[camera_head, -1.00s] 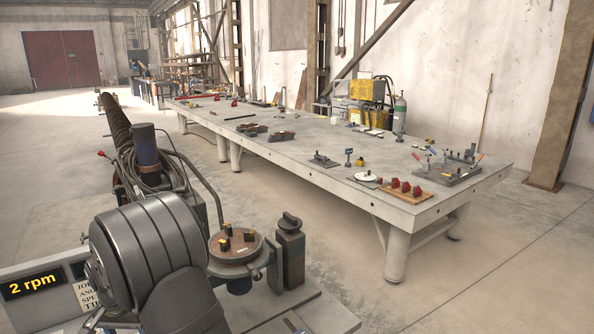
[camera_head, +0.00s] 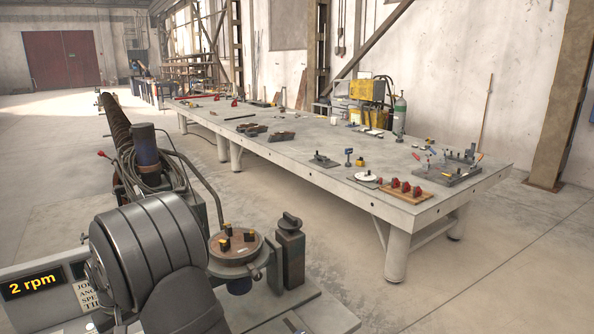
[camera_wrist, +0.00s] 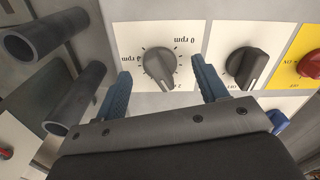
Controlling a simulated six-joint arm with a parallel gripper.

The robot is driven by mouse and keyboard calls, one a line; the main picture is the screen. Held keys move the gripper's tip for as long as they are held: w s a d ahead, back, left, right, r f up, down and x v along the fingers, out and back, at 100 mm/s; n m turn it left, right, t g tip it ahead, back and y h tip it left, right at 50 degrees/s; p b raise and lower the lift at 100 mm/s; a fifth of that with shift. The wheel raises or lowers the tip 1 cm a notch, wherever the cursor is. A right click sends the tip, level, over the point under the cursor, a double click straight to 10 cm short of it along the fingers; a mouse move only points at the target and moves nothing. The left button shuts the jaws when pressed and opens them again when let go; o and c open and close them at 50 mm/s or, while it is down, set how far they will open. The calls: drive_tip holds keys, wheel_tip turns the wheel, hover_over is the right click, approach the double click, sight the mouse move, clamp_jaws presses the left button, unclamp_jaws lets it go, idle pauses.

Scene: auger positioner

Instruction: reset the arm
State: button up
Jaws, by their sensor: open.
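My gripper (camera_wrist: 161,70) shows in the wrist view with its two blue fingers apart and nothing held. A dark rotary knob (camera_wrist: 159,67) on a white plate marked in rpm appears between the fingers, with a gap on each side. I cannot tell how far the fingertips are from the panel. My gripper does not show in the head view. There, my dark arm links fill the lower left and hide part of the control box. Its display (camera_head: 33,285) reads 2 rpm.
In the wrist view, a second dark knob (camera_wrist: 246,67) and a red button (camera_wrist: 310,65) are to the right. Dark tubes (camera_wrist: 76,96) project at the left. In the head view, a round turntable (camera_head: 225,256) carries yellow-and-black blocks beside a grey post (camera_head: 290,255). A long workbench (camera_head: 330,150) stands behind.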

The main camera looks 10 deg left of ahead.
drive_tip(key=shift+n, duration=1.3)
idle(2.5)
